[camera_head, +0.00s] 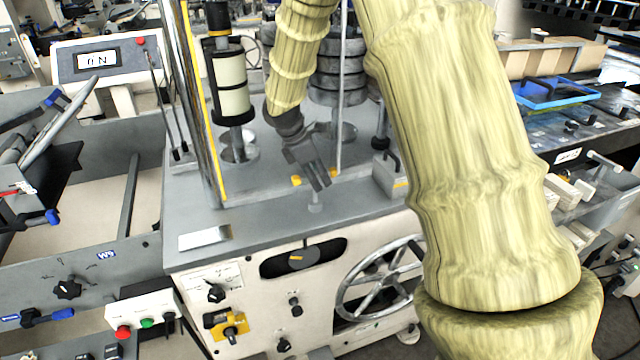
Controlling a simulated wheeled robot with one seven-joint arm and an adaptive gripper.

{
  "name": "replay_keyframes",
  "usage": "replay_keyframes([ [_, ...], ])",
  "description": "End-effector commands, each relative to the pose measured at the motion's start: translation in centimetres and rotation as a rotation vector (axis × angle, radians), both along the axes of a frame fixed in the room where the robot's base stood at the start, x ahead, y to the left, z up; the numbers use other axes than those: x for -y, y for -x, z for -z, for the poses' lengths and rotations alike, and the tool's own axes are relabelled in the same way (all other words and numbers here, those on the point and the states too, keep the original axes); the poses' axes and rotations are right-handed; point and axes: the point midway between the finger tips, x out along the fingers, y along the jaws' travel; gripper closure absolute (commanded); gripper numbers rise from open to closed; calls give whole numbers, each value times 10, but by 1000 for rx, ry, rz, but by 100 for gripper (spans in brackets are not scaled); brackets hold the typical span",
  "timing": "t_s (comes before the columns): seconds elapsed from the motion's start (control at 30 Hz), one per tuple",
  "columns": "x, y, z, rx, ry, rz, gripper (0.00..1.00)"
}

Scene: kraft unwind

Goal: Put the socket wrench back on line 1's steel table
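My gripper (317,177) points down over the grey top of a machine (270,222), near the middle of the view. Small yellow parts (297,181) show beside its fingers, and a short pale peg (315,203) stands just below the tips. The fingers look close together, but I cannot tell whether they are shut or hold anything. I cannot make out the socket wrench for certain. No label marks which surface is line 1's steel table; a dark bench (610,112) stands at the right.
A white roller (230,84), a yellow-edged upright post (203,110) and a thin rod (343,85) stand around my gripper. A handwheel (381,282) and knobs are on the machine's front. A blue tray (556,94) lies at right. The machine top's front left holds only a small plate (205,237).

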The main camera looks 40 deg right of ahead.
Motion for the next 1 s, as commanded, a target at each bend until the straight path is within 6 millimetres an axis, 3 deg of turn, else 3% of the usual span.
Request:
replay_keyframes([
  [0.5,-31,-9,-75,3,1,0,63],
  [1.0,-35,-9,-87,1,1,0,63],
])
